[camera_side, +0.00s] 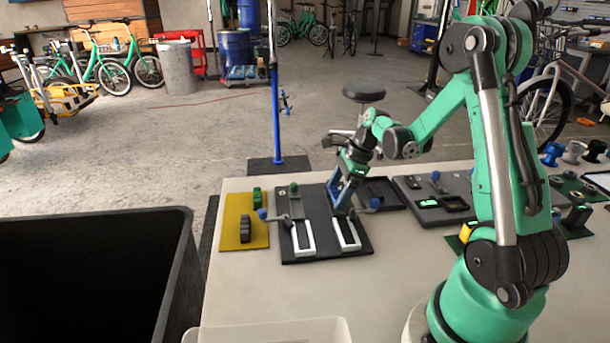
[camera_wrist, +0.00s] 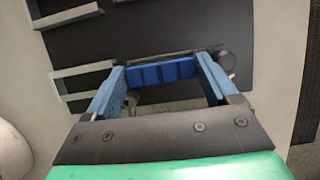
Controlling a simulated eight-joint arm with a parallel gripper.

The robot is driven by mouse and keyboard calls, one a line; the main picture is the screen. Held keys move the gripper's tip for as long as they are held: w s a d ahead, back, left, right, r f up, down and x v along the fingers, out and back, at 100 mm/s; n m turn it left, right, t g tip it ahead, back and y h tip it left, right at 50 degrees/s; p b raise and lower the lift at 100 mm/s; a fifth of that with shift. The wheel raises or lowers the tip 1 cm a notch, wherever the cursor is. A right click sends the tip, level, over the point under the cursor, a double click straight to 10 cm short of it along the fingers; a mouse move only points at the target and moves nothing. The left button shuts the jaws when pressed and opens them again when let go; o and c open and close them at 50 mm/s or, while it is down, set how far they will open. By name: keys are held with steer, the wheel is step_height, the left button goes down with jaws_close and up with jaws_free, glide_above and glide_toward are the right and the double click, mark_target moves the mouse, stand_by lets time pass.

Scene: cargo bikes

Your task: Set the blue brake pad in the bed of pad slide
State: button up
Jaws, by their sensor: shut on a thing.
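The blue brake pad (camera_wrist: 161,72) is a segmented block that spans the gap between the two blue fingers of my gripper (camera_wrist: 160,76) in the wrist view. My gripper is shut on it. In the side view my gripper (camera_side: 342,203) points down over the back right part of the pad slide, a dark board (camera_side: 318,211) with two white U-shaped frames. The right white frame (camera_side: 347,235) lies just in front of my gripper, and the left one (camera_side: 303,239) is further left. The pad's height over the board is hard to tell, and fingers hide it in the side view.
A yellow mat (camera_side: 231,228) holds a green pad (camera_side: 257,198) and a dark pad (camera_side: 245,229). A dark board (camera_side: 416,193) lies right. A black bin (camera_side: 175,275) stands left.

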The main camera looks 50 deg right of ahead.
steer(key=shift+f, duration=0.4)
steer(key=o, duration=1.1)
steer(key=shift+v, duration=2.65)
steer(key=shift+a+r+n, duration=0.25)
steer(key=shift+r+n, duration=0.05)
steer(key=a+r+n+t+h, duration=0.1)
steer(key=a+r+n, duration=0.1)
steer(key=a+n, duration=0.4)
steer(key=s+a+r+n+t+h, duration=0.1)
steer(key=a+r+n, duration=0.1)
steer(key=a+n, duration=0.4)
steer(key=s+a+r+n+t+h, duration=0.1)
steer(key=a+n, duration=0.5)
steer(key=n, duration=0.8)
steer(key=shift+s+r+t, duration=0.25)
steer(key=shift+r+t, duration=0.25)
steer(key=shift+r, duration=0.05)
